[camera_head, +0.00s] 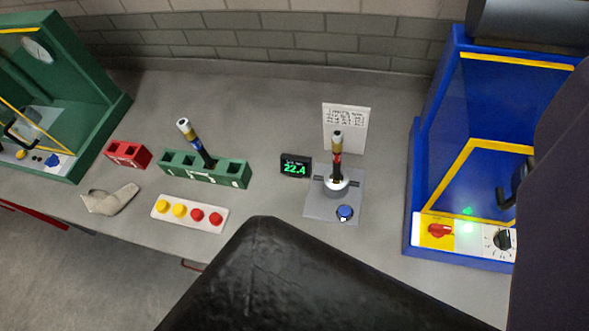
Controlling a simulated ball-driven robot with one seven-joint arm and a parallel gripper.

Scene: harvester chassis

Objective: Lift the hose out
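One short hose (336,157) with a black, red and tan banded body stands upright in a round grey holder (336,184) on a grey plate. A second hose-like piece (196,143), banded black, blue, yellow and white, leans left out of a green block (232,172) with several square holes. I cannot tell from the picture which one the task means. The lower ends of both are hidden in their holders. My gripper's fingertips are not in view, and nothing is seen touching either hose.
A small display (295,166) reads 22.4; a written card (345,127) stands behind the holder. A blue machine (428,160) is at right, a green machine (97,88) at left. A red block (128,154), button panel (189,213) and beige piece (112,200) lie near the front. Large dark shapes block the bottom and right.

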